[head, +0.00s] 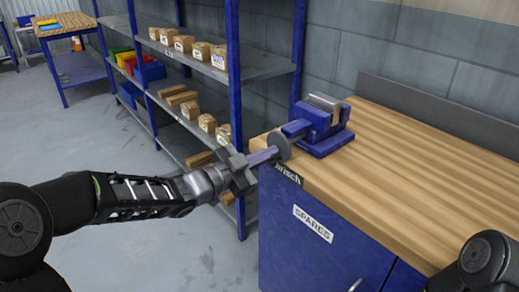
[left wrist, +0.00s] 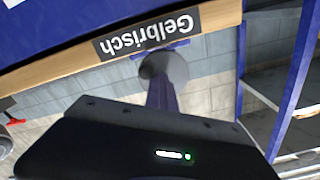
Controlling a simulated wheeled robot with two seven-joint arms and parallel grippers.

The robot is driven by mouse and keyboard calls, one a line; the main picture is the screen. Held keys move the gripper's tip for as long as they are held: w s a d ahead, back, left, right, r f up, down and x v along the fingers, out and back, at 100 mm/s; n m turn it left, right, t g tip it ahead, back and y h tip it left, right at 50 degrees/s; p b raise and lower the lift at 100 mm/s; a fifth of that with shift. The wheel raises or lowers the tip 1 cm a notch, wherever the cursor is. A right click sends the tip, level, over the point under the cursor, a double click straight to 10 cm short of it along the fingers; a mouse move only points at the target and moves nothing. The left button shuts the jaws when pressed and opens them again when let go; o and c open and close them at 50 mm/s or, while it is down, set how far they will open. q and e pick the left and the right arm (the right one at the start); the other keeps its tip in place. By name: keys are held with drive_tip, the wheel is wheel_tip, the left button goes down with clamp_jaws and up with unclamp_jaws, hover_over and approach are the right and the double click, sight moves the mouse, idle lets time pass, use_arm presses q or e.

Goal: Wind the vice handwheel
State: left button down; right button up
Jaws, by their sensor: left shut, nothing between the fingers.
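The blue vice (head: 325,136) is mounted at the left corner of the wooden bench. Its grey round handwheel (head: 279,146) faces left, past the bench edge; it also shows in the left wrist view (left wrist: 165,67). My left gripper (head: 269,154) is shut and empty. Its narrow purple-grey fingers point at the wheel's face and overlap it in both views. I cannot tell whether the tips touch the wheel. In the left wrist view, the dark gripper body hides the lower part of the scene. My right gripper is out of view; only part of my right arm shows at lower right.
The wooden bench top (head: 430,150) is clear right of the vice. Its blue cabinet carries a "SPARES" label (head: 313,223). A blue shelf rack (head: 235,70) with several small boxes stands close behind my left gripper. Open floor (head: 150,250) lies left of the bench.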

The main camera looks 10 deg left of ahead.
use_arm(q)
drive_tip(key=shift+d+r+n, duration=0.1)
drive_tip(key=shift+n, duration=0.4)
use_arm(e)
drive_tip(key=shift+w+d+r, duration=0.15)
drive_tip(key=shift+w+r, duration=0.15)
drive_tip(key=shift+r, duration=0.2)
use_arm(q)
drive_tip(key=n+p, duration=0.3)
drive_tip(key=shift+a+p, duration=0.2)
drive_tip(key=shift+p, duration=0.2)
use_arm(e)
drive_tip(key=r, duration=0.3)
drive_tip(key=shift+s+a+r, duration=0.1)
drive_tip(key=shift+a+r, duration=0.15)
